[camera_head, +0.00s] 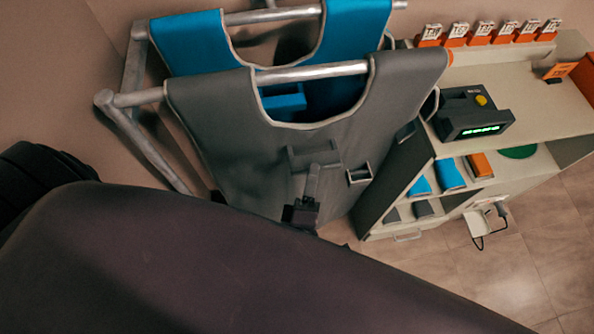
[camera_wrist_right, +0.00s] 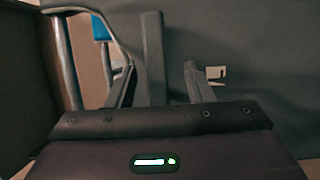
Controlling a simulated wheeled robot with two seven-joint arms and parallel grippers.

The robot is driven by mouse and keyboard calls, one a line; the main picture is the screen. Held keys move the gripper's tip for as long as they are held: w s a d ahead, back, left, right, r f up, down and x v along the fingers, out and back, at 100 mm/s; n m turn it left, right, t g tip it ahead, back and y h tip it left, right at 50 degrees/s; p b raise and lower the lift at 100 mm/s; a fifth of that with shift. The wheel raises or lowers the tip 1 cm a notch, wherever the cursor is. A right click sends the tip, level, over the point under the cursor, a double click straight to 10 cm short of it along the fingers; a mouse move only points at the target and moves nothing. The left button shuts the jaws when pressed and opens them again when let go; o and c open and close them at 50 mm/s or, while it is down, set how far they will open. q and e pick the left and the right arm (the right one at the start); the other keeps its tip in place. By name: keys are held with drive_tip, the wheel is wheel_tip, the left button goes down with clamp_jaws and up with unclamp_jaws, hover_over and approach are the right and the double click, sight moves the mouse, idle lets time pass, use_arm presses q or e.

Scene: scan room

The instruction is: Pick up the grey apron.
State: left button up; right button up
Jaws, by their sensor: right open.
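The grey apron (camera_head: 240,125) hangs over a metal rail of the rack in the head view, in front of a blue apron. A grey handle (camera_head: 325,153) stands out from its front. My right gripper (camera_head: 313,168) is at this handle, partly hidden by my own dark arm. In the right wrist view the gripper (camera_wrist_right: 160,80) is open. A grey upright bar, apparently the handle (camera_wrist_right: 153,50), shows between its two fingers. I cannot tell whether they touch it. The apron (camera_wrist_right: 240,50) fills the right background. My left gripper is not in view.
The blue apron (camera_head: 190,42) hangs behind, close to the grey one. The metal rack (camera_head: 135,98) frames the left side. A cabinet (camera_head: 515,85) with a dark device (camera_head: 470,112) and shelves stands close on the right. Open floor lies at the lower right.

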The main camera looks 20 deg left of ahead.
sight(321, 153)
drive_tip(key=x, duration=0.2)
drive_tip(key=p+x, duration=0.1)
drive_tip(key=x, duration=0.1)
drive_tip(key=p+x, duration=0.1)
drive_tip(key=x, duration=0.2)
drive_tip(key=shift+d, duration=0.4)
drive_tip(key=shift+w+a, duration=0.15)
drive_tip(key=shift+w, duration=0.25)
clamp_jaws()
idle(0.5)
drive_tip(key=shift+r, duration=0.15)
